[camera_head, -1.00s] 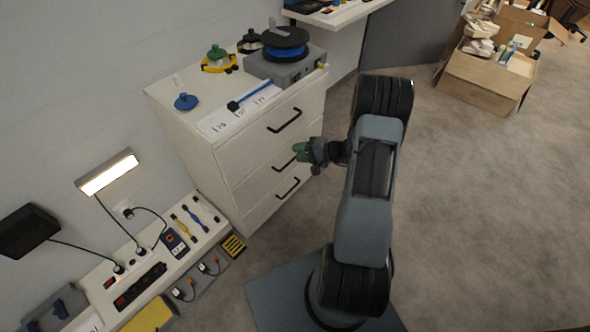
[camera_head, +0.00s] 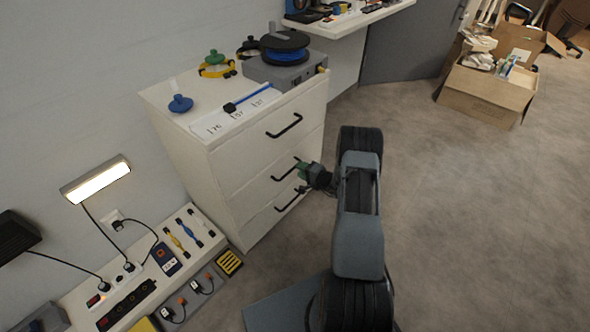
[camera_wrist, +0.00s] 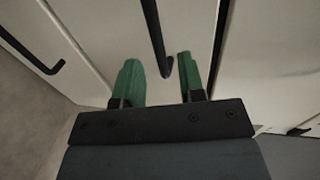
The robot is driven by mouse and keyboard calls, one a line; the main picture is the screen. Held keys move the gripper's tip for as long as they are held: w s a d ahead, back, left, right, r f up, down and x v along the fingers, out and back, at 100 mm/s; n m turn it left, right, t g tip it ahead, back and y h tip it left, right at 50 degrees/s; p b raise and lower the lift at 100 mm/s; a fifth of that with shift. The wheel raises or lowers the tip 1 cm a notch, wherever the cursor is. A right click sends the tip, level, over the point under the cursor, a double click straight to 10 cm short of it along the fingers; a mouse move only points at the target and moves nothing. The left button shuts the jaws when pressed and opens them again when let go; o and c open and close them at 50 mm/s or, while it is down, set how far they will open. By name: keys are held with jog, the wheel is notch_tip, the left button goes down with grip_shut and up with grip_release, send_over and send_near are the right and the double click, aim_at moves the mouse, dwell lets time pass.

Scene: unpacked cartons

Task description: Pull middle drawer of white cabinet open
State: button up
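The white cabinet (camera_head: 190,150) stands against the wall with three drawers, each with a black bar handle. The middle drawer (camera_head: 250,197) has its handle (camera_head: 284,170) beside my gripper (camera_head: 303,171). In the head view all drawer fronts look about flush. In the wrist view my gripper (camera_wrist: 160,75) is open, with its two green fingers apart. The end of a black handle (camera_wrist: 156,35) lies between them in the picture. I cannot tell whether a finger touches it. A dark strip (camera_wrist: 221,50) runs along the right edge of this drawer front.
Another drawer handle (camera_wrist: 32,52) shows at left in the wrist view. On the cabinet top are a grey device with a spool (camera_head: 285,65), a blue-handled tool (camera_head: 245,100) and a blue knob (camera_head: 180,103). Cartons (camera_head: 487,93) stand at back right. The floor at right is clear.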

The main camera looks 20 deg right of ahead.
jog(key=shift+b+x, duration=0.35)
jog(key=shift+x, duration=1.65)
jog(key=shift+c, duration=0.3)
grip_shut()
jog(key=shift+s, duration=0.1)
